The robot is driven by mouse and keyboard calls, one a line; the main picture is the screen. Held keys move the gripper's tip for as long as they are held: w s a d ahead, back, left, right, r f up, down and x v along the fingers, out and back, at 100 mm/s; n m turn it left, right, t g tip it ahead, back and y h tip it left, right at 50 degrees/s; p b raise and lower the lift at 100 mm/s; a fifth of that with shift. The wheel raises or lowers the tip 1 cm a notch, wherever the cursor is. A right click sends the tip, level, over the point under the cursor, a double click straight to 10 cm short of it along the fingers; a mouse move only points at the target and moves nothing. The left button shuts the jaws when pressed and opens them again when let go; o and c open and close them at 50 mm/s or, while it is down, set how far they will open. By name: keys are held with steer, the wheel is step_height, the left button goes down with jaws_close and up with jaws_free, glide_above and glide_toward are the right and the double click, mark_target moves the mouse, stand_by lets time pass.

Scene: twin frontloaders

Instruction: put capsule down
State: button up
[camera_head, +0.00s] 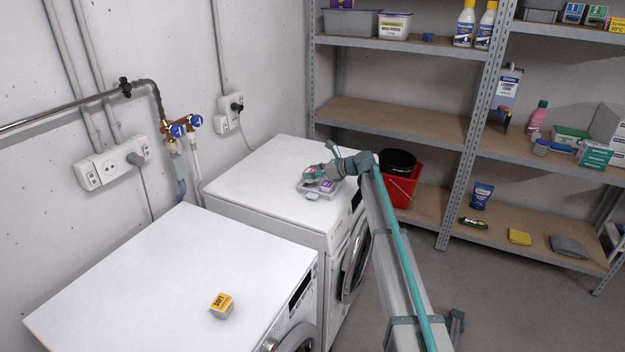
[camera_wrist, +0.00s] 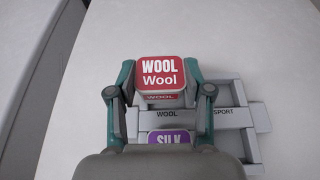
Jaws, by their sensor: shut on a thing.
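My gripper (camera_wrist: 160,72) is shut on the red-and-white wool capsule (camera_wrist: 165,80), one finger on each side of it. In the head view, my gripper (camera_head: 323,171) and the wool capsule (camera_head: 312,173) are over the far washing machine's white top. A grey tray (camera_wrist: 238,118) marked WOOL and SPORT lies there, partly hidden by my gripper. The wool capsule is at the tray's WOOL end; I cannot tell whether it touches the tray. A purple silk capsule (camera_wrist: 170,137) is at the tray, partly covered by my gripper body. The tray also shows in the head view (camera_head: 309,192).
A yellow soft capsule (camera_head: 221,306) stands on the near machine's top (camera_head: 150,280), which is otherwise clear. Taps (camera_head: 185,127) and pipes are on the left wall. A red bucket (camera_head: 401,187) and metal shelves (camera_head: 400,115) stand behind the far machine.

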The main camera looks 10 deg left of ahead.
mark_target(313, 180)
steer(key=shift+w+f, duration=0.4)
steer(key=shift+w, duration=0.05)
steer(key=shift+f+p, duration=0.6)
steer(key=shift+f, duration=1.05)
steer(key=o, duration=1)
steer(key=shift+f, duration=0.1)
steer(key=b+v, duration=0.2)
steer(key=v, duration=1)
steer(key=shift+s, duration=0.1)
